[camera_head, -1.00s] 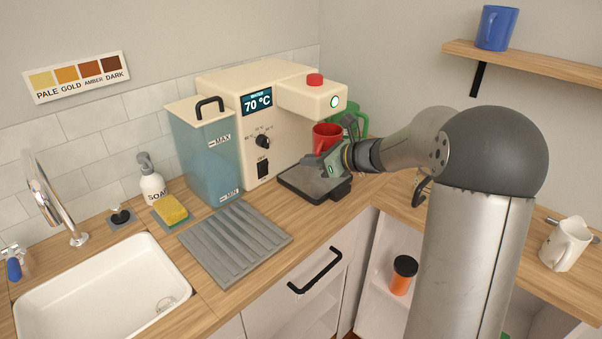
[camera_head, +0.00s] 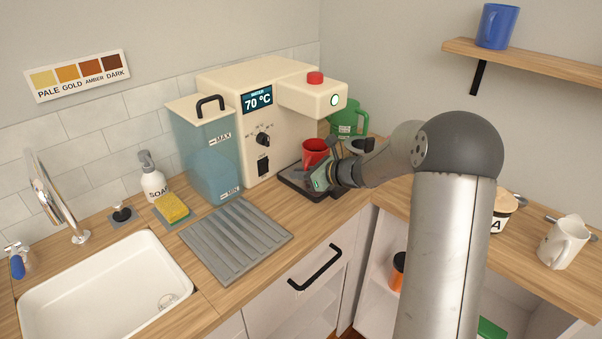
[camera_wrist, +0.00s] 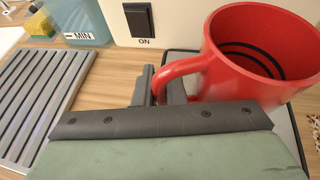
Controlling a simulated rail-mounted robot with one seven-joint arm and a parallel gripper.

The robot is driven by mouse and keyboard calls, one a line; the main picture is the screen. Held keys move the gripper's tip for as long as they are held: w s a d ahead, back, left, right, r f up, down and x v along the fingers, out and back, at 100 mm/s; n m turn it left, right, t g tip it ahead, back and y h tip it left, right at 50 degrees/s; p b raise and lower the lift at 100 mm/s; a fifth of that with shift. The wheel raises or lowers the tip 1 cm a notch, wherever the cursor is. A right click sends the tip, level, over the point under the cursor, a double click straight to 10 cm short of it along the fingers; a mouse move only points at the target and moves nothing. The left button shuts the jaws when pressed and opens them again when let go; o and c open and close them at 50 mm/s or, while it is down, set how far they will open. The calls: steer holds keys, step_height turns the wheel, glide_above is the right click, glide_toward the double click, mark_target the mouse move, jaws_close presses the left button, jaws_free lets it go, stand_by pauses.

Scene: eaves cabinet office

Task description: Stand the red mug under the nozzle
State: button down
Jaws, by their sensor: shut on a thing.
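The red mug (camera_head: 315,148) is upright beneath the overhanging head of the cream machine (camera_head: 312,97), over the dark drip tray (camera_head: 291,181). In the wrist view the mug (camera_wrist: 228,122) shows at the right, open top up, with dark rings inside. My gripper (camera_head: 326,172) is shut on its handle; the fingers (camera_wrist: 158,88) meet the handle at the mug's left. The nozzle under the head is not clearly visible. The mug's base is hidden, so I cannot tell whether it touches the tray.
A green jug (camera_head: 347,118) stands close behind my gripper. The blue water tank (camera_head: 207,150) and grey ribbed mat (camera_head: 236,240) are to the left. A white mug (camera_head: 563,243) and a labelled jar (camera_head: 499,220) stand on the right counter.

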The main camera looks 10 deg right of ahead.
steer(key=shift+f, duration=0.2)
steer(key=c, duration=1.5)
jaws_free()
